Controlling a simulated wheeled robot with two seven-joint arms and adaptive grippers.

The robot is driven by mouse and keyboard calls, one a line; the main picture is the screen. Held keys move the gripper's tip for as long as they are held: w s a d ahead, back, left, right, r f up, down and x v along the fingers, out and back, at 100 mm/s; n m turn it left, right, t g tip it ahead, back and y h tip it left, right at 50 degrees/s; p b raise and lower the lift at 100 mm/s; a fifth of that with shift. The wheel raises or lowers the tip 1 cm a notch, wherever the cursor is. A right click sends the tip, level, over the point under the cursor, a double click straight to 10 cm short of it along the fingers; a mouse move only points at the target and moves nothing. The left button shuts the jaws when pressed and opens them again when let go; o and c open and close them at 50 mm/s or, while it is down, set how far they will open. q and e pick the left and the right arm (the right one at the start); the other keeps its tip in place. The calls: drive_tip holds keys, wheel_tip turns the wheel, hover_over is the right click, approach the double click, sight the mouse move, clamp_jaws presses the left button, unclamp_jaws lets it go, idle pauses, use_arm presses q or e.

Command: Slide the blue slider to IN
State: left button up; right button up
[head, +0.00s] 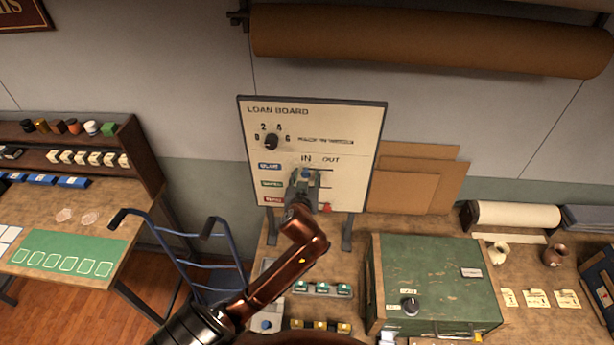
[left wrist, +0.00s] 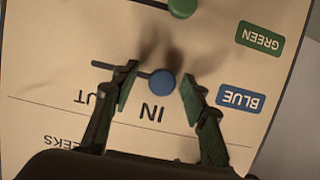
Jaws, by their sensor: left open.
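The loan board (head: 350,115) stands upright on the table, with IN and OUT printed above its slider rows. In the left wrist view, which shows the board upside down, the blue slider (left wrist: 162,83) is a round knob at the IN end of its slot, close to the IN label (left wrist: 152,113) and the BLUE label (left wrist: 241,98). My left gripper (left wrist: 157,87) is open at the board, one finger on each side of the knob. The right finger is nearer the knob; contact cannot be told. In the head view my left gripper (head: 303,184) hides part of the rows.
The green slider (left wrist: 182,7) is in the neighbouring row, beyond the fingertips. A dial (head: 271,142) is on the board's upper left. A green box (head: 435,275) stands right of my arm, and a blue hand truck (head: 205,265) stands to the left.

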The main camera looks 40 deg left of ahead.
use_arm(q)
drive_tip(key=shift+o, duration=0.7)
drive_tip(key=shift+p+v, duration=0.7)
drive_tip(key=shift+v, duration=0.6)
drive_tip(key=p+v, duration=0.2)
drive_tip(key=v, duration=0.4)
drive_tip(key=shift+s, duration=0.15)
drive_tip(key=shift+d+r, duration=0.1)
drive_tip(key=shift+r, duration=0.05)
